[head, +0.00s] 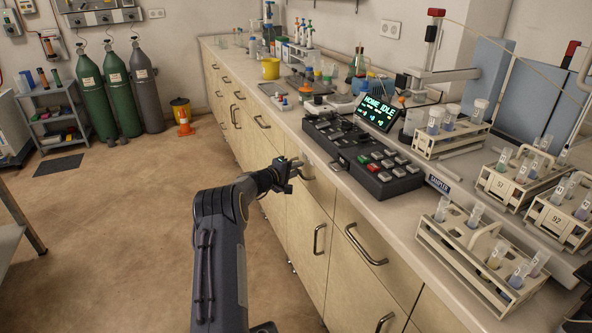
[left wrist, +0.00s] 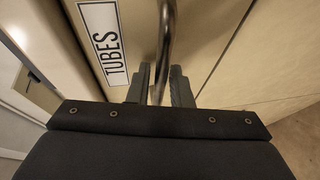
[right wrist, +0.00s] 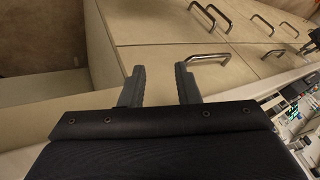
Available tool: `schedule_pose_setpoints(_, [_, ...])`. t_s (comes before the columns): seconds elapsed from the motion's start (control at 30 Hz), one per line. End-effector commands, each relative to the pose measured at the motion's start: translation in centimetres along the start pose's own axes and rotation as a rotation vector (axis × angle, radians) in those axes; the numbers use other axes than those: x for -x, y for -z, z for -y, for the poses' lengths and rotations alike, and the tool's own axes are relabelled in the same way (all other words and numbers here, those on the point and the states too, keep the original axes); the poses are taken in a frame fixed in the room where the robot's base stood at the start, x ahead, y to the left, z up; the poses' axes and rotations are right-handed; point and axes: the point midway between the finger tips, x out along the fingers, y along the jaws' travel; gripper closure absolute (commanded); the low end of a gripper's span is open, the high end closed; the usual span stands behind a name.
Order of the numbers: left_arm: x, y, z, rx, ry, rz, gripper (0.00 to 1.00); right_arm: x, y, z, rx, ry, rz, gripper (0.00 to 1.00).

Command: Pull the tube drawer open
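The tube drawer (left wrist: 88,12) has a pale wood front with a white label reading TUBES (left wrist: 103,45) in the left wrist view. Its metal bar handle (left wrist: 167,22) runs between the fingers of my left gripper (left wrist: 160,85), which look closed on it. In the head view my left gripper (head: 292,168) is at the cabinet front below the counter edge and covers part of the drawer. I cannot tell whether the drawer front stands out from the cabinet. My right gripper (right wrist: 160,84) is open and empty, with other cabinet fronts and handles beyond it.
Other drawers and doors with bar handles (head: 366,246) line the cabinet. The counter above holds a black control panel (head: 362,155), a lit display (head: 378,112) and tube racks (head: 480,250). The floor (head: 130,230) left of the cabinet is clear; gas cylinders (head: 117,88) stand far back.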

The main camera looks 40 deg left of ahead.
Motion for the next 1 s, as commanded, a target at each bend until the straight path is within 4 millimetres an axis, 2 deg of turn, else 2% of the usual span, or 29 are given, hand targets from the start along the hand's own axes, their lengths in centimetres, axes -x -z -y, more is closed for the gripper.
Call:
schedule_pose_setpoints(0.1, [0.0,0.0,0.0,0.000,0.000,0.000,0.84,0.0,0.0,0.0,0.000,0.000,0.000,0.71])
schedule_pose_setpoints(0.23, [0.0,0.0,0.0,0.000,0.001,0.000,1.00,0.0,0.0,0.0,0.000,0.000,0.000,0.71])
schedule_pose_setpoints(0.67, [0.3,0.1,0.2,0.001,0.002,0.000,1.00,-0.2,-0.1,-0.1,0.000,0.000,0.000,0.71])
schedule_pose_setpoints(0.87, [1.9,0.8,0.8,0.001,0.002,-0.001,1.00,-1.2,-0.6,-0.5,0.000,0.000,0.000,0.71])
schedule_pose_setpoints(1.0, [3.8,1.6,1.3,0.000,0.001,-0.003,1.00,-2.2,-1.1,-1.0,0.000,0.000,0.000,0.71])
